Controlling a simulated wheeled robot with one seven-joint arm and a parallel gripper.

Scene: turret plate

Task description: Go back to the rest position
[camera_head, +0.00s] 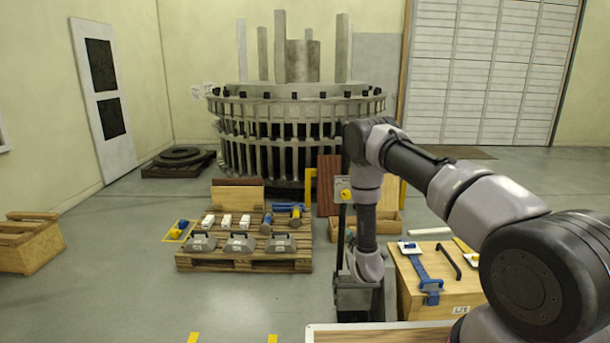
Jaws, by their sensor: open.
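My arm reaches in from the lower right, rises to an elbow near the middle, and hangs straight down from there. My gripper (357,300) is at its lower end, left of the wooden crate top with tools. It is open, and I see nothing held in it. Its fingertips are hard to make out against the dark parts and the light-edged surface in front.
A pallet (245,262) with grey blocks and tools stands left of my gripper. A wooden box (440,300) with a blue clamp (425,270) is close on the right. A light-rimmed surface (330,326) lies in front. The large turret (300,120) stands behind.

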